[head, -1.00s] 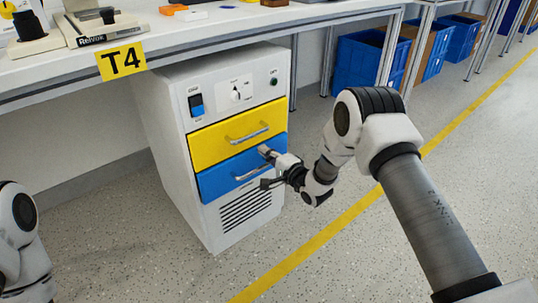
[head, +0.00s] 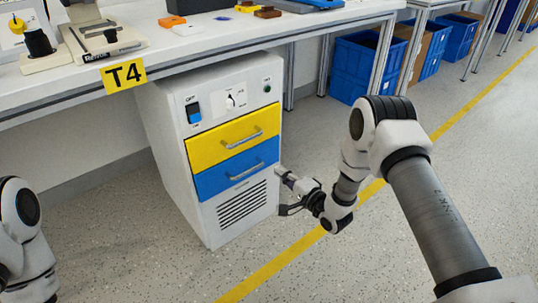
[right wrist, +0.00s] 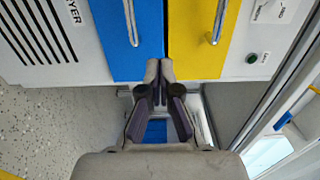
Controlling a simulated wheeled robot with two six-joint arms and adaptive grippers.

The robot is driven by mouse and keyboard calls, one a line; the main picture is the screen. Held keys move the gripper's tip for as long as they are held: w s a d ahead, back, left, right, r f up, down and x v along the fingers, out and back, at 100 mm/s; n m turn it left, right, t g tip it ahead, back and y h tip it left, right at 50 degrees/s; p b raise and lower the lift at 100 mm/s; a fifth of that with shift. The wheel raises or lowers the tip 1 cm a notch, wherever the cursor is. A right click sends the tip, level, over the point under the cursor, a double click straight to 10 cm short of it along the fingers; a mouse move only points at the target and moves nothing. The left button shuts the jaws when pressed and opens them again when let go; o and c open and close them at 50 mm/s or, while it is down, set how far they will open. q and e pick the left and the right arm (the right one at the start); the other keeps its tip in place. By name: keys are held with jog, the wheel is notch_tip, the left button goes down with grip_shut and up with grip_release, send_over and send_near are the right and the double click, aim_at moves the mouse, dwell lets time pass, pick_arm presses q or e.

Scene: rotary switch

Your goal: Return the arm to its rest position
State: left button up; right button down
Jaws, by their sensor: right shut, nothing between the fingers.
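My right gripper (head: 281,176) is shut and empty, just right of the cabinet's front edge in the head view, near the level of the blue drawer. In the right wrist view its fingertips (right wrist: 158,70) meet, and the blue drawer (right wrist: 125,40) and yellow drawer (right wrist: 200,40) lie beyond them. The fingers look clear of both handles. The white cabinet (head: 170,150) carries a rotary switch (head: 230,101) on its top panel. Both drawers look closed. My left arm shows at the lower left; its gripper is out of view.
The workbench (head: 190,62) with the T4 label (head: 124,76) overhangs the cabinet. Blue bins (head: 350,75) stand under the bench at the back right. The floor (head: 330,150) right of the cabinet is open, crossed by a yellow line (head: 270,268).

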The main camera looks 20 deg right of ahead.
jog(key=s+a+f+n+g+h+p, duration=0.1)
jog(key=s+a+f+g+h, duration=0.1)
jog(key=s+f+g, duration=0.5)
jog(key=s+a+f+n+g+h+p, duration=0.15)
jog(key=s+f, duration=0.35)
jog(key=s, duration=0.7)
jog(key=s+d+f+n+g+h, duration=0.15)
jog(key=s+n+g, duration=0.3)
jog(key=s, duration=0.65)
jog(key=s+d+f+n+g+h, duration=0.15)
jog(key=s+n+g, duration=0.3)
jog(key=s, duration=0.65)
pick_arm(q)
notch_tip(320, 180, up, 41)
jog(key=p, duration=3.8)
jog(key=shift+r, duration=0.2)
pick_arm(e)
notch_tip(320, 180, up, 38)
jog(key=n, duration=0.2)
jog(key=shift+r, duration=0.25)
jog(key=shift+t, duration=0.25)
